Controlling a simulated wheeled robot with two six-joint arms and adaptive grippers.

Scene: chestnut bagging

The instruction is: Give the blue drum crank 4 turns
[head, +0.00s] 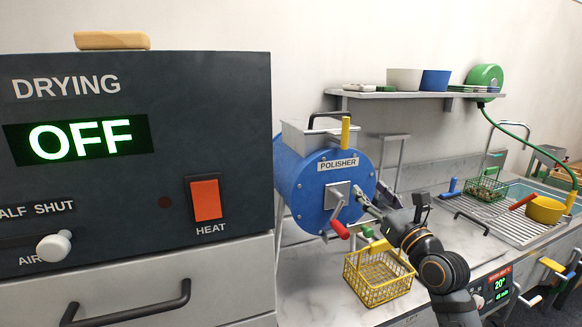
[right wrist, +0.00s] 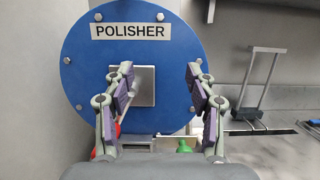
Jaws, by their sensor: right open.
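The blue drum (head: 298,180), labelled POLISHER, stands right of the dark drying panel. Its crank has a grey arm at the hub on the front face and a red handle (head: 341,229) hanging low. My right gripper (head: 364,198) is in front of the drum face, just right of the crank. In the right wrist view its fingers (right wrist: 160,72) are spread and nothing is between them. The drum face (right wrist: 165,50) fills the view behind. A bit of red (right wrist: 118,129) shows behind the left finger; most of the crank is hidden there. My left gripper is not in view.
A yellow basket (head: 380,292) stands on the counter below the drum, close under my right arm. A drying panel (head: 140,160) reading OFF blocks the left. A draining rack (head: 515,222), a yellow pot (head: 545,210) and a green basket (head: 486,189) lie to the right.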

